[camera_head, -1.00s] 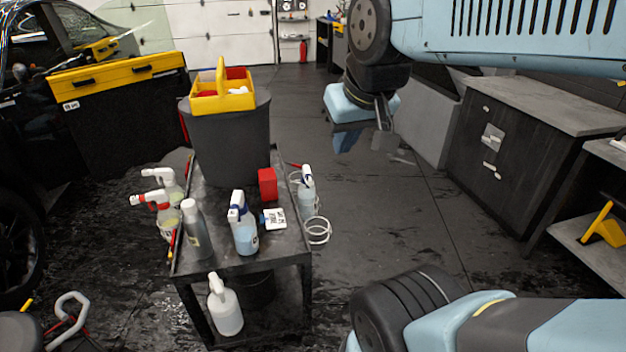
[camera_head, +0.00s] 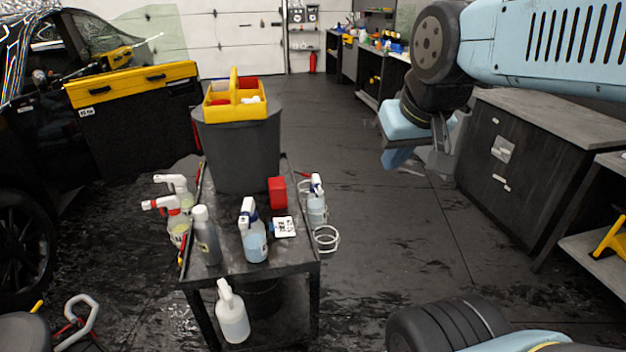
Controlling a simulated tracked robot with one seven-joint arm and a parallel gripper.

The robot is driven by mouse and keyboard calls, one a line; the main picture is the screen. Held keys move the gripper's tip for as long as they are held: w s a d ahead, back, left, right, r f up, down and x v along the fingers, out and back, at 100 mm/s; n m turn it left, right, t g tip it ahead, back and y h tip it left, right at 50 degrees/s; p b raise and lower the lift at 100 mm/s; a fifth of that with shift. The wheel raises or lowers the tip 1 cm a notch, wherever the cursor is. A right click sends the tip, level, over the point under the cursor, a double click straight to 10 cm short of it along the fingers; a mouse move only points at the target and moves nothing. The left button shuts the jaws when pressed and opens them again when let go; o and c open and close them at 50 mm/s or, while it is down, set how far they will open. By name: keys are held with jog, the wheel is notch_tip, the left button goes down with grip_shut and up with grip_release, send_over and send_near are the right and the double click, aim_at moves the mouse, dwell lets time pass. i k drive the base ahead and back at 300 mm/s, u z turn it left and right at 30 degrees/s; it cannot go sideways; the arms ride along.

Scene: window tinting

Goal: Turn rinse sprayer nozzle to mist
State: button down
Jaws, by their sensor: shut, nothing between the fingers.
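Several spray bottles stand on a black cart. A bottle with blue liquid and a white-and-blue head (camera_head: 254,243) is near the cart's front edge. A bottle with a red-and-white head (camera_head: 174,222) and a white-headed one (camera_head: 181,190) are at the left side. A small clear bottle with a white head (camera_head: 317,206) is at the right edge, and a white sprayer (camera_head: 233,318) is on the lower shelf. I cannot tell which is the rinse sprayer, and no nozzle setting is readable. My gripper (camera_head: 399,160) is shut and empty, in the air right of the cart, apart from every bottle.
The cart (camera_head: 285,262) also carries a grey bottle (camera_head: 206,238), a red block (camera_head: 277,193) and a white label card (camera_head: 284,227). A dark bin (camera_head: 235,155) with a yellow caddy (camera_head: 236,108) stands behind. A car is left, cabinets (camera_head: 510,160) right; wet floor between is open.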

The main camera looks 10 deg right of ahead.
aim_at(319, 190)
jog(key=i, duration=1)
